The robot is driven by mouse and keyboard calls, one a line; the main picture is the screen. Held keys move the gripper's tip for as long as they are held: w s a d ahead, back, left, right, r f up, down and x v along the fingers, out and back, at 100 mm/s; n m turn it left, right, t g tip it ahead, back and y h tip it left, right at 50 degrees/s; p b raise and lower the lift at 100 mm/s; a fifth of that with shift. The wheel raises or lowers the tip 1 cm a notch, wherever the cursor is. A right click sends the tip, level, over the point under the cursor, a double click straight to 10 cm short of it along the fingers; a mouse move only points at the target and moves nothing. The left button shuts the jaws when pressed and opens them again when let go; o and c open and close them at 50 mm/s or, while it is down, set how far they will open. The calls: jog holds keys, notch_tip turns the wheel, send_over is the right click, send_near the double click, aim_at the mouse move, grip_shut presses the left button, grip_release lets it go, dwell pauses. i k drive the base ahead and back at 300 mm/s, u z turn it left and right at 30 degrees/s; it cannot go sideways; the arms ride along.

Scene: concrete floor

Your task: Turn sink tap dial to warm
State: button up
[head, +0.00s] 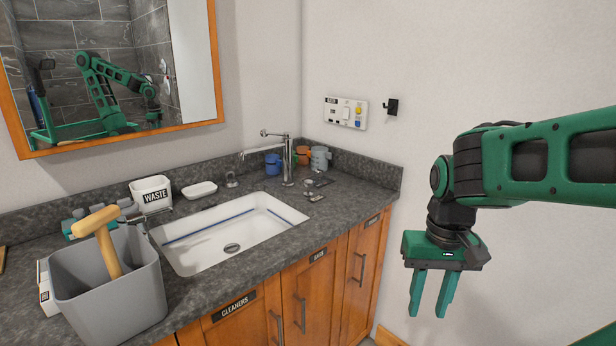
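The chrome sink tap (287,160) stands on the counter behind the right part of the white basin (232,232). Its thin spout reaches left over the basin, and a small lever or knob shows near its top left. I cannot make out dial marks or the dial's setting at this size. My gripper (431,312) is at the right, in front of the wall and well apart from the tap. It points down, with its two green fingers spread and nothing between them.
A grey bin (108,290) with a wooden-handled tool stands at the counter's left. A waste cup (152,194), soap dish (199,189) and blue cup (273,164) sit behind the basin. Wooden cabinets (330,285) face front. A wall panel (346,112) and black hook (391,106) are at right.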

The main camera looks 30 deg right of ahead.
aim_at(318, 173)
jog(key=z, duration=0.1)
jog(key=i, duration=0.9)
jog(key=u, duration=0.05)
